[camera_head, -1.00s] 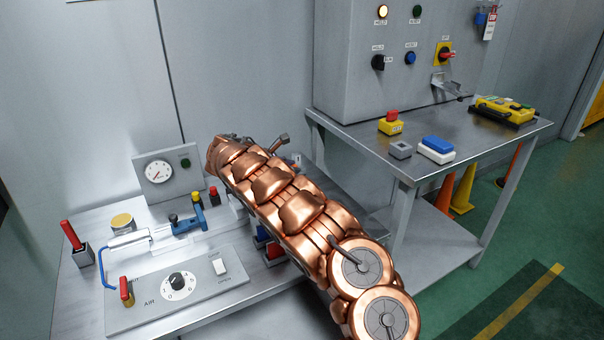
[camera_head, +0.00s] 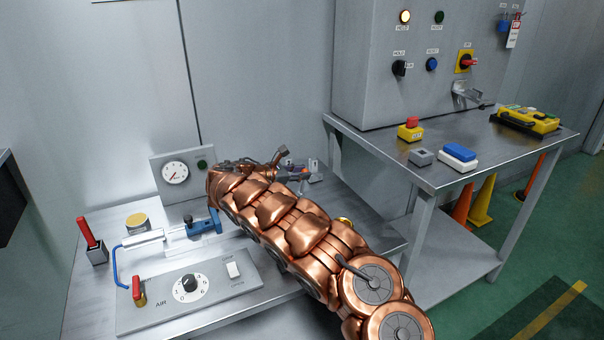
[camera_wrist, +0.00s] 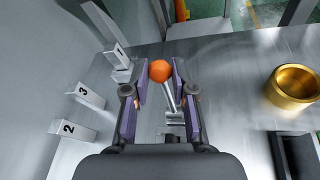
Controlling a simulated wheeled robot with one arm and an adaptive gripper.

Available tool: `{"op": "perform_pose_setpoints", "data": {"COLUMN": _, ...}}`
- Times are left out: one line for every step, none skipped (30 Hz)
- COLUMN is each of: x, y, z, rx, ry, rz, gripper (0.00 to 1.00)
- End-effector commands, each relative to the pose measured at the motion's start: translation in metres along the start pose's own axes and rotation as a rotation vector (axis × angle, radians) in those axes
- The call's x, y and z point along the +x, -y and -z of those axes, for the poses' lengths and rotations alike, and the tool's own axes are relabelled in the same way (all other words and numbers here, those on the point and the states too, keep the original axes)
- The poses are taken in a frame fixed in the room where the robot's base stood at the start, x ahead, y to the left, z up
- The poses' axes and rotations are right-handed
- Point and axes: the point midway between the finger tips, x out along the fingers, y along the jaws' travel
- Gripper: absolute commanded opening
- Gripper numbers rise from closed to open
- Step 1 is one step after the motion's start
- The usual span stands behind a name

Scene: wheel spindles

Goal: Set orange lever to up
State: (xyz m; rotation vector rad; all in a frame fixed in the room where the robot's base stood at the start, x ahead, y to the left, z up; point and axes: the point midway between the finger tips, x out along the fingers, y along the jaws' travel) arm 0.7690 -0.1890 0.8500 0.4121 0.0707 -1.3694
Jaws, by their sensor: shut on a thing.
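The orange lever (camera_wrist: 160,71) is a round orange knob on a thin metal rod, with a metal base below it in the wrist view. My gripper (camera_wrist: 161,75) has its purple-padded fingers on either side of the knob and is shut on it. The rod runs from the knob down between the fingers, leaning slightly in the picture.
White blocks marked 1 (camera_wrist: 121,56), 3 (camera_wrist: 86,95) and 2 (camera_wrist: 70,130) stand left of the lever. A gold cup (camera_wrist: 294,84) is at right. A gauge panel (camera_head: 179,176) and an air panel (camera_head: 190,289) are on the bench, left of my arm.

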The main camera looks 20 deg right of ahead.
Motion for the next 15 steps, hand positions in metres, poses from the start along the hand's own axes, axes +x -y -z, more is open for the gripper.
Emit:
{"op": "perform_pose_setpoints", "data": {"x": -0.0007, "y": 0.0005, "z": 0.0022, "rx": -0.003, "ry": -0.002, "rz": 0.001, "gripper": 0.0}}
{"op": "perform_pose_setpoints", "data": {"x": -0.0007, "y": 0.0006, "z": 0.0023, "rx": -0.003, "ry": -0.002, "rz": 0.001, "gripper": 0.27}}
{"op": "perform_pose_setpoints", "data": {"x": -0.0007, "y": 0.0006, "z": 0.0022, "rx": -0.003, "ry": -0.003, "rz": 0.001, "gripper": 0.31}}
{"op": "perform_pose_setpoints", "data": {"x": -0.0007, "y": 0.0006, "z": 0.0021, "rx": -0.003, "ry": -0.003, "rz": 0.001, "gripper": 0.34}}
{"op": "perform_pose_setpoints", "data": {"x": -0.0006, "y": 0.0005, "z": 0.0019, "rx": -0.002, "ry": -0.002, "rz": 0.001, "gripper": 0.37}}
{"op": "perform_pose_setpoints", "data": {"x": -0.0005, "y": 0.0005, "z": 0.0018, "rx": -0.002, "ry": -0.002, "rz": 0.001, "gripper": 0.41}}
{"op": "perform_pose_setpoints", "data": {"x": -0.0004, "y": 0.0005, "z": 0.0016, "rx": -0.002, "ry": -0.002, "rz": 0.001, "gripper": 0.44}}
{"op": "perform_pose_setpoints", "data": {"x": -0.0003, "y": 0.0005, "z": 0.0014, "rx": -0.002, "ry": -0.002, "rz": 0.001, "gripper": 0.47}}
{"op": "perform_pose_setpoints", "data": {"x": -0.0003, "y": 0.0004, "z": 0.0013, "rx": -0.002, "ry": -0.002, "rz": 0.001, "gripper": 0.5}}
{"op": "perform_pose_setpoints", "data": {"x": -0.0002, "y": 0.0004, "z": 0.0011, "rx": -0.002, "ry": -0.002, "rz": 0.001, "gripper": 0.5}}
{"op": "perform_pose_setpoints", "data": {"x": -0.0002, "y": 0.0004, "z": 0.0011, "rx": -0.002, "ry": -0.002, "rz": 0.001, "gripper": 0.5}}
{"op": "perform_pose_setpoints", "data": {"x": -0.0001, "y": 0.0004, "z": 0.001, "rx": -0.001, "ry": -0.002, "rz": 0.001, "gripper": 0.5}}
{"op": "perform_pose_setpoints", "data": {"x": -0.0001, "y": 0.0004, "z": 0.0009, "rx": -0.001, "ry": -0.001, "rz": 0.001, "gripper": 0.5}}
{"op": "perform_pose_setpoints", "data": {"x": 0.0, "y": 0.0004, "z": 0.0008, "rx": -0.001, "ry": -0.001, "rz": 0.001, "gripper": 0.5}}
{"op": "perform_pose_setpoints", "data": {"x": 0.0, "y": 0.0003, "z": 0.0008, "rx": -0.001, "ry": -0.001, "rz": 0.001, "gripper": 0.5}}
